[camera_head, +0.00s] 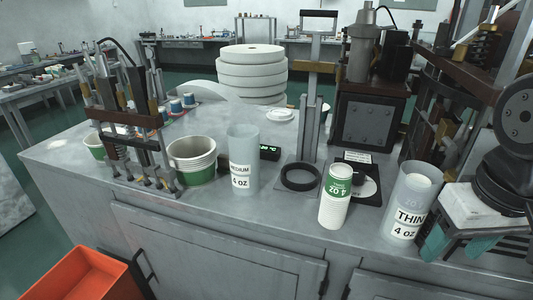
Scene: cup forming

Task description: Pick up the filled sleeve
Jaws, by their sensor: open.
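A clear sleeve marked "THIN 4 OZ" (405,215) stands upright at the right front of the metal bench, with something white showing inside its top. Another sleeve, marked "MEDIUM 4 OZ" (242,150), stands upright left of centre. It looks translucent, and I cannot see contents in it. A white stack with a green "4 OZ" label (335,195) stands between them, its label upside down. My gripper (460,246) is at the lower right, just right of the THIN sleeve, with its teal fingers apart and nothing seen between them.
A black ring (300,177) lies on a plate under a press column (311,110). An orange bin (78,272) is below the bench at lower left. The front strip is mostly clear.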

